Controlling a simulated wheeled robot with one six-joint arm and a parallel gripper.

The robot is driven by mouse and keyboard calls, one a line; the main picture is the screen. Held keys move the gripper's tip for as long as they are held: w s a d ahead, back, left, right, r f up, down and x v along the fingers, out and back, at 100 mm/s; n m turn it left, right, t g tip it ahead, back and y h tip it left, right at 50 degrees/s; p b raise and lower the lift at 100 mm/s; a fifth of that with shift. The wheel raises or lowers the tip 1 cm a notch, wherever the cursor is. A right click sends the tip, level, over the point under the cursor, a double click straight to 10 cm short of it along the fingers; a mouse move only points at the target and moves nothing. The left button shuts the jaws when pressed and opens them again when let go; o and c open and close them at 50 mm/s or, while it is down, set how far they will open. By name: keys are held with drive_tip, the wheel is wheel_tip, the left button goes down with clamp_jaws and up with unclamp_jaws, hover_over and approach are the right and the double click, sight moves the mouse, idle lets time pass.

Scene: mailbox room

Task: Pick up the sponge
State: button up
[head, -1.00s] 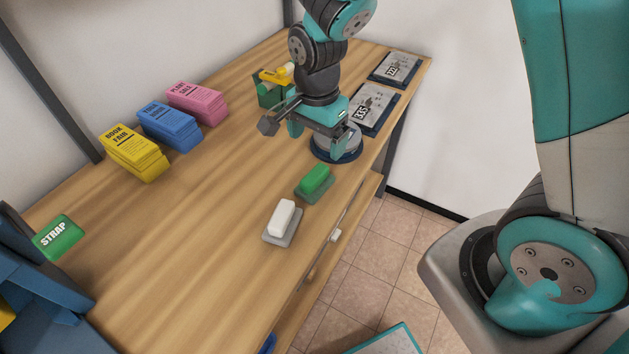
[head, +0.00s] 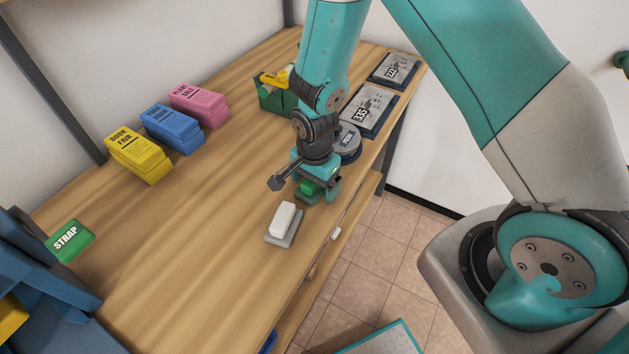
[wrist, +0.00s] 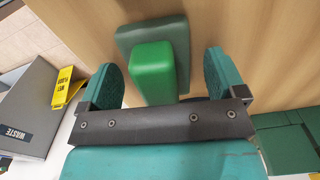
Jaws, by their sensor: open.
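A green block (head: 308,187), which looks like the sponge, sits on a dull green pad (head: 305,199) near the table's front edge. My gripper (head: 316,192) is over it, pointing down, and partly hides it. In the wrist view the green block (wrist: 153,72) lies between the two spread fingers of my gripper (wrist: 163,78), with a gap on each side. The pad (wrist: 128,38) shows beneath the block. A white block (head: 283,217) on a grey pad (head: 288,239) stands nearer to me on the table.
A round dark-rimmed item (head: 350,142) stands just behind my gripper. Yellow (head: 137,155), blue (head: 171,128) and pink (head: 200,105) card stacks line the wall side. A green holder (head: 277,98) is further back. The wrist view shows a waste bin (wrist: 30,110). The table's middle is clear.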

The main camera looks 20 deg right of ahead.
drive_tip(key=c, duration=1)
drive_tip(key=shift+r, duration=0.15)
wheel_tip(320, 180, up, 20)
drive_tip(key=shift+f+b, duration=0.1)
drive_tip(key=shift+b, duration=0.8)
drive_tip(key=o, duration=0.3)
drive_tip(key=shift+c, duration=1.1)
